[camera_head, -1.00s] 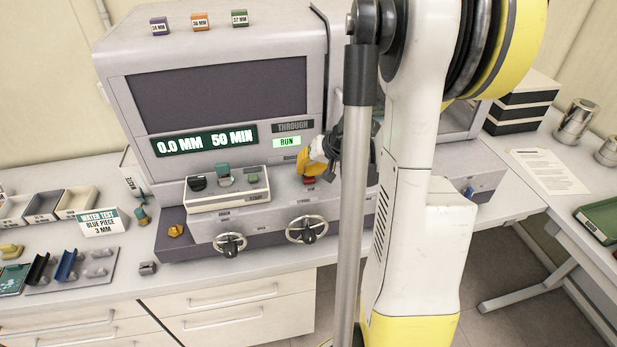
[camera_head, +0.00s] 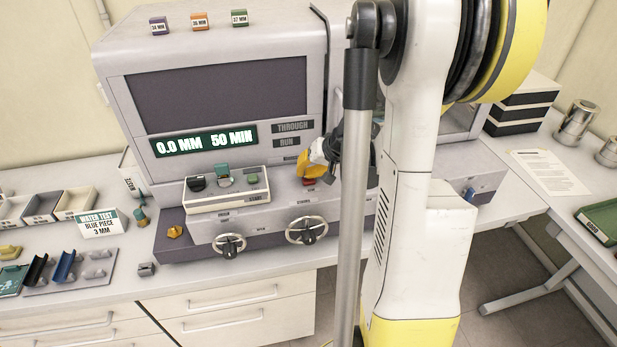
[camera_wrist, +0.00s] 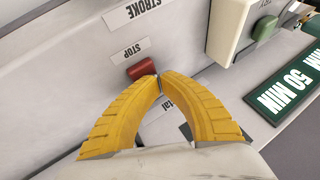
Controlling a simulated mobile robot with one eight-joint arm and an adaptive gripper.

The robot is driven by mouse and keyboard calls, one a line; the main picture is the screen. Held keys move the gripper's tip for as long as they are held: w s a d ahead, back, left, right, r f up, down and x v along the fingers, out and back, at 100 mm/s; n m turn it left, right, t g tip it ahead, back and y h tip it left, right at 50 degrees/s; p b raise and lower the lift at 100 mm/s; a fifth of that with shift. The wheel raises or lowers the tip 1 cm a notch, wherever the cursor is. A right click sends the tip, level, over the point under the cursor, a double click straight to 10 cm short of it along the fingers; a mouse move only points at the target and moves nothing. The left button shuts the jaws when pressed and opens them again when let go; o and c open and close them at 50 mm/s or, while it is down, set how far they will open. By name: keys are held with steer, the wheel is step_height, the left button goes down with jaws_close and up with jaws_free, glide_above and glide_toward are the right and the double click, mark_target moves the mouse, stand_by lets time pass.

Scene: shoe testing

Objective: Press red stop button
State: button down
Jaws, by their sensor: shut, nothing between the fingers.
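The red stop button (camera_wrist: 142,68) sits on the grey machine panel beside a "STOP" label (camera_wrist: 130,50) in the wrist view. In the head view the red button (camera_head: 310,182) shows just below my yellow gripper (camera_head: 309,170). My gripper (camera_wrist: 160,77) is shut and empty, with its yellow fingertips meeting at the button's edge in the wrist view. The tips look very close to the button or touching it; I cannot tell which. The machine display (camera_head: 206,141) reads 0.0 MM and 50 MIN. The RUN indicator (camera_head: 287,143) is dark.
A small panel with a green button (camera_head: 253,180) lies left of the stop button. Two handwheels (camera_head: 307,230) stick out from the machine front below. A sign (camera_head: 99,223) and small coloured pieces stand on the counter at left.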

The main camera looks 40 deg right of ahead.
steer(key=shift+r+p, duration=0.55)
steer(key=shift+r, duration=0.35)
steer(key=shift+r+p, duration=1.8)
steer(key=shift+r, duration=0.75)
steer(key=shift+f, duration=0.1)
